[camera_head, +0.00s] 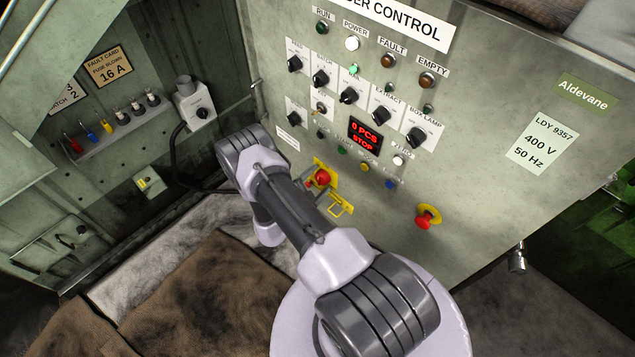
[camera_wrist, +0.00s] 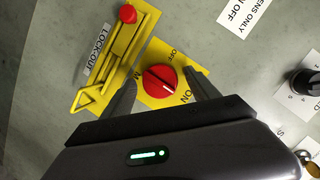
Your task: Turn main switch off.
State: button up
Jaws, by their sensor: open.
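The main switch (camera_wrist: 160,80) is a round red rotary knob on a yellow plate (camera_wrist: 165,53) marked OFF and ON. Its white pointer line is turned toward the ON mark. In the head view the red switch (camera_head: 322,177) sits low on the grey control panel. My gripper (camera_wrist: 160,79) is open, with one finger on each side of the knob. I cannot tell whether the fingers touch it.
A yellow lock-out hasp (camera_wrist: 92,85) with a small red part (camera_wrist: 128,13) sits beside the switch. A red emergency stop (camera_head: 428,216) is lower right on the panel. Black selector knobs (camera_head: 348,96) and a red display (camera_head: 364,138) are above. A black cable (camera_head: 176,150) hangs at left.

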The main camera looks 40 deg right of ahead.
jog(key=shift+c, duration=0.4)
jog(key=c, duration=1.3)
jog(key=n+g+b, duration=0.2)
jog(key=n+b, duration=0.1)
jog(key=shift+w+f+n, duration=0.1)
jog(key=shift+w+n, duration=0.05)
jog(key=shift+n, duration=0.15)
jog(key=n+g+b, duration=0.2)
jog(key=n+b, duration=0.1)
jog(key=shift+w, duration=0.1)
jog(key=n+g+b, duration=0.2)
jog(key=n+b, duration=0.1)
jog(key=n, duration=0.1)
jog(key=shift+f+h, duration=0.15)
jog(key=shift+h, duration=0.25)
jog(key=shift+w+n+g+h+b, duration=0.1)
jog(key=shift+n+g+h+b, duration=0.3)
jog(key=shift+n+b, duration=0.8)
